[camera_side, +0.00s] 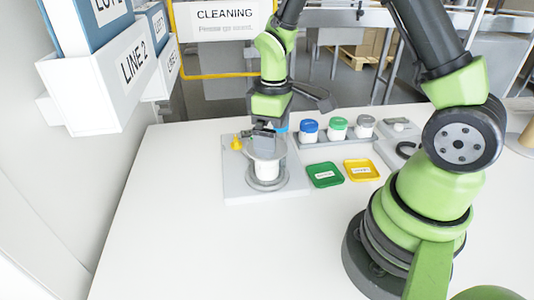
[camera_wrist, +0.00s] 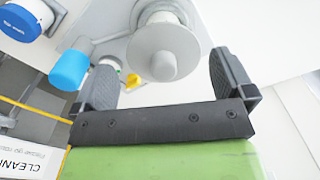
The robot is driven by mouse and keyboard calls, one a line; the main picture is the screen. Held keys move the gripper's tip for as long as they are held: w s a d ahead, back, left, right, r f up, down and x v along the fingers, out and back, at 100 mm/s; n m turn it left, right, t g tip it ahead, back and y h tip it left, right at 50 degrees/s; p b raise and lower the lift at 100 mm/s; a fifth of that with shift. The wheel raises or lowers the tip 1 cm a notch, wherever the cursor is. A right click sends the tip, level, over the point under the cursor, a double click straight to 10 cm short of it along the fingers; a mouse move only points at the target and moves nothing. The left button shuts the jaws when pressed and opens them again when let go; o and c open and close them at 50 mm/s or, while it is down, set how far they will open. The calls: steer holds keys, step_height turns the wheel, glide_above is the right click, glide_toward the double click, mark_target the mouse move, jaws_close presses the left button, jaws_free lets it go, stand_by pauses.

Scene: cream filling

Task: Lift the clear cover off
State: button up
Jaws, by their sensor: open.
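The clear cover (camera_side: 264,148) stands on a grey base plate (camera_side: 235,183), with a white container (camera_side: 267,171) showing under it in the side view. In the wrist view, a round pale grey piece (camera_wrist: 165,52), which looks like the cover's top, lies between my fingers and a little ahead of them. My gripper (camera_side: 263,131) is just above the cover in the side view. In the wrist view my gripper (camera_wrist: 168,80) is open, with a clear gap on both sides of the round piece. I cannot tell whether any finger touches it.
Jars with blue (camera_side: 309,126), green (camera_side: 338,122) and grey (camera_side: 365,121) lids stand to the right. Green (camera_side: 324,174) and yellow (camera_side: 361,170) trays lie before them. The table's front left is clear.

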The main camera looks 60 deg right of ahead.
steer(key=f, duration=0.5)
steer(key=shift+w+a+f, duration=0.25)
steer(key=shift+w+f, duration=0.1)
steer(key=shift+w, duration=0.05)
steer(key=shift+c, duration=0.2)
steer(key=c, duration=0.6)
